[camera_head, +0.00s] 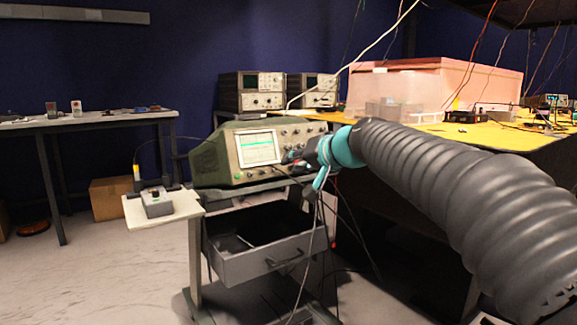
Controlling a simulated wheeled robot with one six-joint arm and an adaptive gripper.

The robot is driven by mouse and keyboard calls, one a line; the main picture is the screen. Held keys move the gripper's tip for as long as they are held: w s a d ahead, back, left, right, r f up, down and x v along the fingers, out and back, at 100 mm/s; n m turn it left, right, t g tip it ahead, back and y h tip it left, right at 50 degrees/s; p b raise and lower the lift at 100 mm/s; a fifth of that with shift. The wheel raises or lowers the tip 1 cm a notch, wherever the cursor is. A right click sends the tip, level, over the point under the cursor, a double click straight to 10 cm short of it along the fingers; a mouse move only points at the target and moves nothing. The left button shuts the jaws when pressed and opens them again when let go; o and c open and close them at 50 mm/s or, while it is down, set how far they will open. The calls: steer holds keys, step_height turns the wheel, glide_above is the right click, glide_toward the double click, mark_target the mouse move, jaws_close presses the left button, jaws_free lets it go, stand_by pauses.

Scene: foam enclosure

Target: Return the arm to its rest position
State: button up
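My arm (455,185), in a dark ribbed sleeve with teal joints, reaches in from the lower right toward the middle of the view. My gripper (293,156) is at its far end, small and dark, in front of the right part of the green oscilloscope's (215,160) front panel. I cannot tell whether it touches the panel. Its fingers are too small to tell open from shut, and no held object can be made out. The arm hides part of the yellow-topped bench behind it.
The oscilloscope stands on a cart with an open drawer (270,262) and a side shelf (135,212) holding a small grey device (157,203). Cables hang around the arm's end. A pink box (465,80) stands on the right bench. Floor at the left front is clear.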

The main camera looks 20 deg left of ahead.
stand_by(0.3)
steer(key=s+d+f+g+h, duration=0.2)
steer(key=s+d+f, duration=0.2)
steer(key=f, duration=0.3)
steer(key=s+d+f+g+h, duration=0.15)
steer(key=s+d+f, duration=0.25)
steer(key=f, duration=0.4)
steer(key=s+d+f+m+h+p, duration=0.1)
steer(key=s+d+f+h+p, duration=0.1)
steer(key=s+d, duration=1)
steer(key=s+d+f+m+h+p, duration=0.1)
steer(key=s+d+f+h+p, duration=0.2)
steer(key=s+d, duration=1)
steer(key=shift+s+d+t+h+p, duration=0.45)
steer(key=shift+h+p, duration=0.3)
steer(key=shift+h, duration=0.5)
steer(key=shift+s+a, duration=0.1)
